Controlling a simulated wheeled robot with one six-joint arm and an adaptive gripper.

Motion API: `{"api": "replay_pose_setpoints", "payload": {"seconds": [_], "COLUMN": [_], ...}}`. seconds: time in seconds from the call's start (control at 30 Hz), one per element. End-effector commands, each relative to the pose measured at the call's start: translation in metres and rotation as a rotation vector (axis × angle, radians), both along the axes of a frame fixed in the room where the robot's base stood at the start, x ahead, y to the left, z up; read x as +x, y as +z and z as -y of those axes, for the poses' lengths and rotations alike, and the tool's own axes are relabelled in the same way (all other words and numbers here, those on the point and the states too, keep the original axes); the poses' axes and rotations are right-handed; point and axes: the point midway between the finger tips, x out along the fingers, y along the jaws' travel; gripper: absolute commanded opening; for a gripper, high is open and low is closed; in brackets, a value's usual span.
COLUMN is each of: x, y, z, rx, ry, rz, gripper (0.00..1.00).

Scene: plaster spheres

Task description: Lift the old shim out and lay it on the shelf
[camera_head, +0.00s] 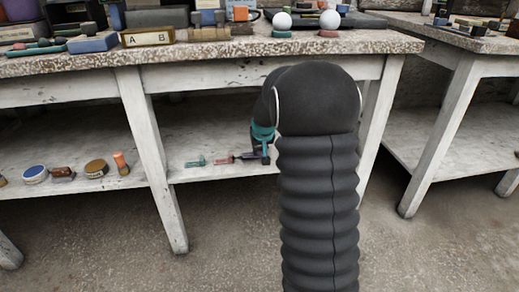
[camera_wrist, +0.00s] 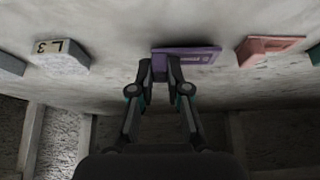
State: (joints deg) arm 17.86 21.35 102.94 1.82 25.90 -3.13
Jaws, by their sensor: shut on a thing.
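In the head view my gripper (camera_head: 265,155) is low at the shelf's front, partly hidden by my arm. The shelf (camera_head: 210,135) shows there under the bench. On the bench top two white spheres (camera_head: 283,21) (camera_head: 329,19) sit on a teal piece (camera_head: 283,34) and a pink piece (camera_head: 328,33).
A pink wedge (camera_wrist: 270,50) lies close right of the purple piece in the wrist view; a grey block with a marked label (camera_wrist: 62,56) lies to the left. A teal piece (camera_head: 195,162) lies on the shelf. Bench legs (camera_head: 150,160) flank it.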

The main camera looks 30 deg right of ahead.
Motion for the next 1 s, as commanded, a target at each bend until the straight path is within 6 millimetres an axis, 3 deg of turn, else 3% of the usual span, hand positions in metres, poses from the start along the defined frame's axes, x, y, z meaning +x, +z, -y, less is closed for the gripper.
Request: {"api": "replay_pose_setpoints", "payload": {"seconds": [0.93,0.97,1.0], "x": [0.0,0.0,0.0], "y": [-0.014,-0.014,-0.014], "z": [0.0,0.0,0.0], "rx": [0.0,0.0,0.0], "ry": [0.0,0.0,0.0], "rz": [0.0,0.0,0.0], "gripper": [0.0,0.18,0.28]}}
